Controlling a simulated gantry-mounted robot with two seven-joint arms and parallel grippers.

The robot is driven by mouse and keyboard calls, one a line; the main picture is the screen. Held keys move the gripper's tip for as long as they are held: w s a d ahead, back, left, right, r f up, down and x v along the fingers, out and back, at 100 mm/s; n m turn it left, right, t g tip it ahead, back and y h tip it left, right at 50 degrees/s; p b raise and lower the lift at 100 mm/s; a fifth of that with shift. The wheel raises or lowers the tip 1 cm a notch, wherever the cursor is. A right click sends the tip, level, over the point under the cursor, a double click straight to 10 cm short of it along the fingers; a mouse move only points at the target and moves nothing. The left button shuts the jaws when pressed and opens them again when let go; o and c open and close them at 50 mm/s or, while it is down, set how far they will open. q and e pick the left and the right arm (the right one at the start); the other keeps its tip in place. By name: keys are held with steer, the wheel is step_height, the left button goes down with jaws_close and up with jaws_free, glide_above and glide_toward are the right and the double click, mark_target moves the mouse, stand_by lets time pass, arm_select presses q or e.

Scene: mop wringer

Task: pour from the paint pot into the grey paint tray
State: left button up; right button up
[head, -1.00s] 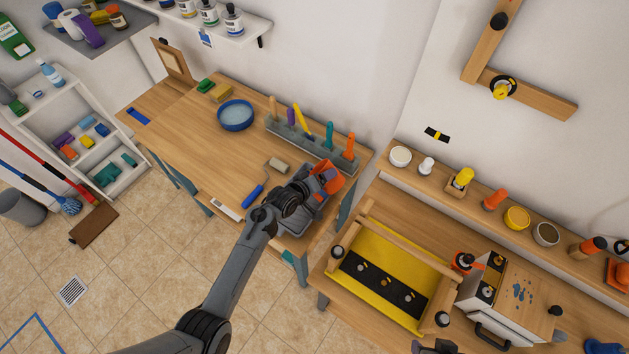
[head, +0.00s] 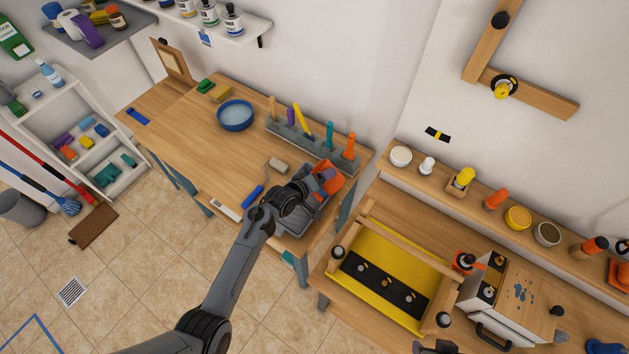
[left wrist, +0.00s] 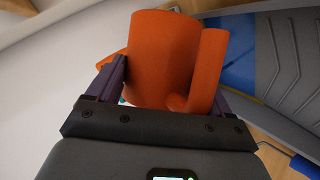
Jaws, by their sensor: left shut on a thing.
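The orange paint pot (head: 333,181) is held by my left gripper (head: 318,186) at the right end of the left workbench. In the left wrist view the pot (left wrist: 165,55) sits between the two purple fingers of my left gripper (left wrist: 160,85), its curved handle facing the camera. The pot looks tilted in the head view; its opening and contents are hidden. The grey paint tray (head: 297,226) lies beneath the gripper, partly covered by my arm. In the left wrist view the ribbed tray (left wrist: 285,60) is at the right, with a blue patch beside the ribs. No falling stream is visible. My right gripper cannot be made out.
A tool rack (head: 290,140) with upright coloured handles stands just behind the tray. A paint roller (head: 254,195) with a blue handle lies left of it. A blue bowl (head: 236,127) stands farther back. The yellow wringer bench (head: 385,305) is at the right.

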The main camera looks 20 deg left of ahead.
arm_select(q)
steer(key=shift+w+a+r+n+h, duration=0.1)
steer(key=shift+a+r+n+h, duration=0.1)
steer(key=shift+r+n+h, duration=0.25)
stand_by(2.1)
steer(key=shift+f+b, duration=0.15)
steer(key=shift+b, duration=0.15)
steer(key=shift+a+f+n+h+b, duration=0.15)
steer(key=shift+n+h+b, duration=0.1)
steer(key=shift+b, duration=0.1)
stand_by(0.9)
